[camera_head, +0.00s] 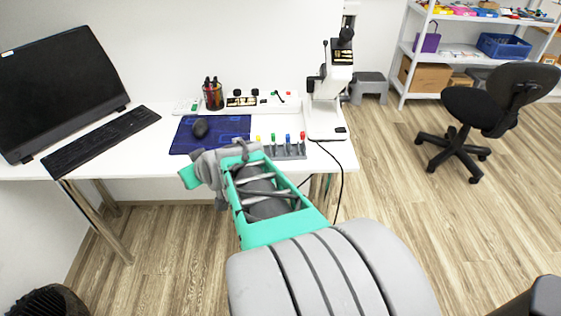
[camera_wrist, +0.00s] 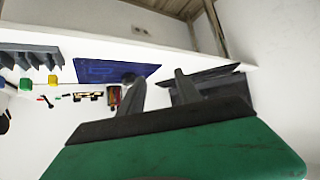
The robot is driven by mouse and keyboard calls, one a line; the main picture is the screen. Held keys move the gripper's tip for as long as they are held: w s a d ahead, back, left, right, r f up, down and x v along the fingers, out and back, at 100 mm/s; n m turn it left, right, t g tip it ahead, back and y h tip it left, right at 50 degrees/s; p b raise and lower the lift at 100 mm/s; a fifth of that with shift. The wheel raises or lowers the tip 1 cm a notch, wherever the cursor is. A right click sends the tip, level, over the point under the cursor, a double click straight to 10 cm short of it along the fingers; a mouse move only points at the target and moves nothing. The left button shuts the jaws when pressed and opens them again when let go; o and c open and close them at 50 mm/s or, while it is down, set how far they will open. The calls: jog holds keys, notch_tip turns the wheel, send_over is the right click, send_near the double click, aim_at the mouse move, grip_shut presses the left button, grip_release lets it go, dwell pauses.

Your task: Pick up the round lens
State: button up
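I cannot pick out a round lens for certain in either view. A rack (camera_head: 284,151) near the table's front edge holds several pieces with yellow, green, blue and red tops; it also shows at the upper left of the wrist view (camera_wrist: 40,55). A small dark case with gold-coloured parts (camera_head: 241,101) lies behind the blue mat. My gripper (camera_wrist: 161,75) has its two dark fingers apart with nothing between them. In the head view my arm reaches to the table's front edge, and its fingertips cannot be made out there.
The white table (camera_head: 165,135) carries a blue mat (camera_head: 228,122) with a black mouse (camera_head: 200,128), a pen cup (camera_head: 213,95), a keyboard (camera_head: 101,141) and a monitor (camera_head: 58,90). A tall white instrument (camera_head: 327,110) stands at the right end. A chair (camera_head: 490,105) is farther right.

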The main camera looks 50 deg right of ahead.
jog(key=d+f+m+t+h+b, duration=0.2)
jog(key=d+f+b, duration=0.2)
jog(key=d+f, duration=0.4)
jog(key=m+h+b, duration=0.5)
jog(key=h+b, duration=0.3)
jog(key=h, duration=0.1)
send_near(288, 142)
jog(key=w+d, duration=0.1)
jog(key=w+d+f, duration=0.1)
jog(key=shift+w+d+f+t, duration=0.1)
jog(key=shift+w+f+t, duration=0.2)
jog(key=shift+w+f, duration=0.1)
jog(key=x, duration=0.2)
jog(key=r+x, duration=0.1)
jog(key=x, duration=0.4)
jog(key=shift+s+d+r, duration=0.2)
jog(key=shift+s+d, duration=0.1)
jog(key=shift+w+d, duration=0.2)
jog(key=shift+d, duration=0.05)
jog(key=shift+c, duration=0.6)
grip_shut()
